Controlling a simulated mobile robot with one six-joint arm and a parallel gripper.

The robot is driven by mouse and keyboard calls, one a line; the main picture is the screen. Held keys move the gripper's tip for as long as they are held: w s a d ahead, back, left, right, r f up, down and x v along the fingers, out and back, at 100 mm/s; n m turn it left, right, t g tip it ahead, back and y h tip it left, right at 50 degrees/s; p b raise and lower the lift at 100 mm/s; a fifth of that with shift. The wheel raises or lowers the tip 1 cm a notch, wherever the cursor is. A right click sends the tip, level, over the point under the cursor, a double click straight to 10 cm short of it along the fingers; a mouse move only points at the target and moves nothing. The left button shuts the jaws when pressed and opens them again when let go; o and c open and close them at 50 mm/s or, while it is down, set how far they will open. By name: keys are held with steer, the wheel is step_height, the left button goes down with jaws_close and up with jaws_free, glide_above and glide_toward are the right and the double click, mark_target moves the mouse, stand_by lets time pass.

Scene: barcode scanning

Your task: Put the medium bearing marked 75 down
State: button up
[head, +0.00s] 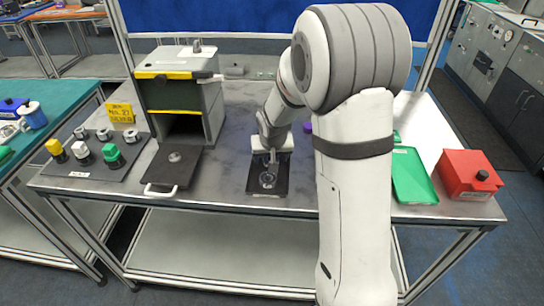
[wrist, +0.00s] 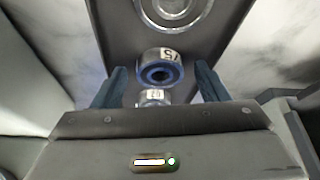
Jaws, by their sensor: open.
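The medium bearing marked 75 (wrist: 160,66) is a short metal ring with a bluish bore and a white label. In the wrist view it lies between the two fingers of my gripper (wrist: 160,88), with a gap on each side. My gripper is open and also shows in the head view (head: 270,160), low over a dark plate (head: 255,188). A smaller part with a label (wrist: 153,97) shows just below the bearing in the wrist view, partly hidden by the gripper body. A large ring shape (wrist: 175,10) lies beyond it, cut by the frame edge.
A grey box with yellow edges (head: 180,90) stands left, with a handled dark tray (head: 160,180) before it. A dark mat (head: 110,172) holds several fittings at far left. A green tray (head: 412,175) and red box (head: 470,172) stand right of my arm.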

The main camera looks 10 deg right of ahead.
steer(key=d+v, duration=0.1)
steer(key=v, duration=1)
steer(key=s+r+n+g, duration=0.1)
steer(key=s+r, duration=0.2)
steer(key=s, duration=2)
steer(key=shift+s+g+y, duration=0.3)
steer(key=shift+r, duration=0.15)
